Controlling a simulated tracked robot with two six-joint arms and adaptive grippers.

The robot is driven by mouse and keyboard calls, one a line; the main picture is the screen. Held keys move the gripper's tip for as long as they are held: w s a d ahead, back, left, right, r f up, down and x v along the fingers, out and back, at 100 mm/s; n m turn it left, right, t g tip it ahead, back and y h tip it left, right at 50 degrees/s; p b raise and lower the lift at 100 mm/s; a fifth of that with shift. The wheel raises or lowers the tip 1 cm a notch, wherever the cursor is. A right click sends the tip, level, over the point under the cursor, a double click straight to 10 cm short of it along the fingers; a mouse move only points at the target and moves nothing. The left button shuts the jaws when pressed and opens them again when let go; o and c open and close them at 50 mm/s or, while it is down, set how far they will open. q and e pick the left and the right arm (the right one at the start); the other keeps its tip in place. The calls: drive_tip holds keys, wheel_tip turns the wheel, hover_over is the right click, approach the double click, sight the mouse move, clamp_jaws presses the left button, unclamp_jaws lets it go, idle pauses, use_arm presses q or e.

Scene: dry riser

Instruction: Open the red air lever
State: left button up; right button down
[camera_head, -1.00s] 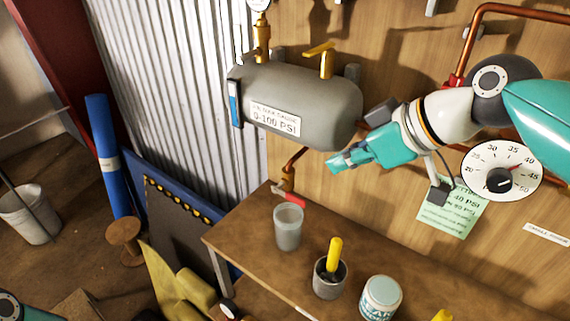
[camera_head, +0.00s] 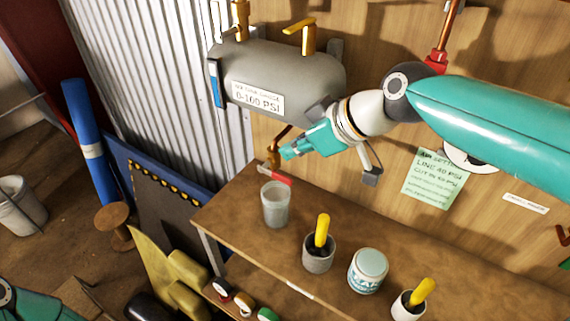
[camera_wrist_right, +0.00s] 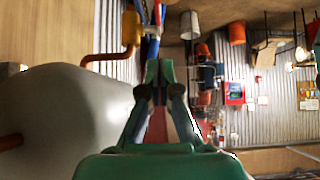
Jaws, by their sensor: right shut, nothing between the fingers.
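The red air lever (camera_head: 276,174) is a short red handle below a brass fitting (camera_head: 273,157) at the end of a copper pipe, under the grey tank (camera_head: 290,75). It lies near the back edge of the bench, just behind a grey cup. My right gripper (camera_head: 286,152), teal, is shut and empty. It points left, just above and to the right of the lever, close to the fitting; I cannot tell whether it touches. In the right wrist view the shut fingers (camera_wrist_right: 164,75) are beside a brass fitting (camera_wrist_right: 131,28). My left gripper is out of view.
The bench (camera_head: 235,207) holds a grey cup (camera_head: 275,205), a pot with a yellow-handled tool (camera_head: 318,255), a white jar (camera_head: 367,271) and another yellow-handled item (camera_head: 412,298). A green note (camera_head: 432,180) is on the wooden wall. The tank hangs just above my gripper.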

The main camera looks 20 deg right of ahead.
sight(276, 173)
drive_tip(key=f, duration=0.2)
drive_tip(key=w+a+f, duration=0.1)
drive_tip(key=f, duration=0.1)
drive_tip(key=shift+w, duration=0.1)
drive_tip(key=shift+f, duration=0.7)
drive_tip(key=shift+d, duration=0.1)
